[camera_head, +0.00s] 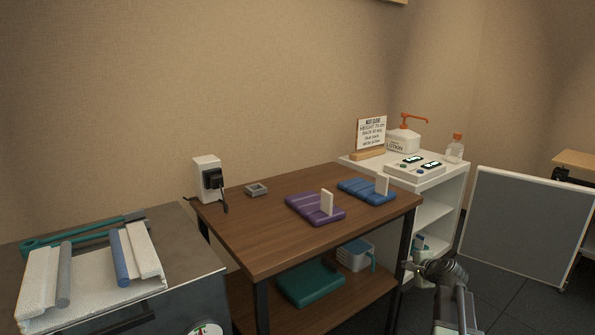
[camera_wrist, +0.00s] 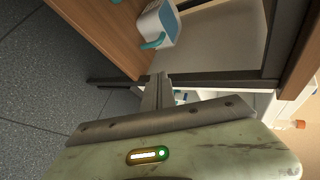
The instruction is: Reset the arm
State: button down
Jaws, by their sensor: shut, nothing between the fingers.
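My gripper (camera_head: 410,266) shows at the lower right of the head view, in front of the right end of the brown wooden table (camera_head: 262,236). It is at about the height between the tabletop and the lower shelf. In the wrist view my gripper (camera_wrist: 158,80) has its fingers together, with nothing between them. The picture there is tilted, and a white box with a teal handle (camera_wrist: 158,24) lies beyond the fingertips, apart from them.
A purple pad (camera_head: 312,210) and a blue pad (camera_head: 362,193) lie on the table. A white shelf unit (camera_head: 449,190) with a lotion bottle (camera_head: 402,140) stands behind its right end. A grey panel (camera_head: 525,225) stands to the right. Dark floor shows between.

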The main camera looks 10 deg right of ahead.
jog(key=s+a+f+n+g+y, duration=0.1)
jog(key=a+f+n+g, duration=0.15)
jog(key=a, duration=0.55)
jog(key=s+a+f+n+g+y, duration=0.1)
jog(key=a+f+n, duration=0.1)
jog(key=a+n, duration=0.35)
jog(key=s+a+f+n+g+h, duration=0.1)
jog(key=s+a+f+n+g, duration=0.2)
jog(key=s+a, duration=0.35)
jog(key=s+a+f+n+g, duration=0.2)
jog(key=s+a+n, duration=0.25)
jog(key=a, duration=0.35)
jog(key=s+a+f+n+g+h, duration=0.1)
jog(key=s+a+f+n+g, duration=0.2)
jog(key=s+a, duration=0.45)
notch_tip(320, 180, up, 39)
jog(key=w+p, duration=0.1)
jog(key=p, duration=3.6)
jog(key=shift+w+p, duration=0.15)
jog(key=shift+p, duration=0.15)
jog(key=shift+f+n, duration=0.15)
jog(key=shift+n, duration=0.1)
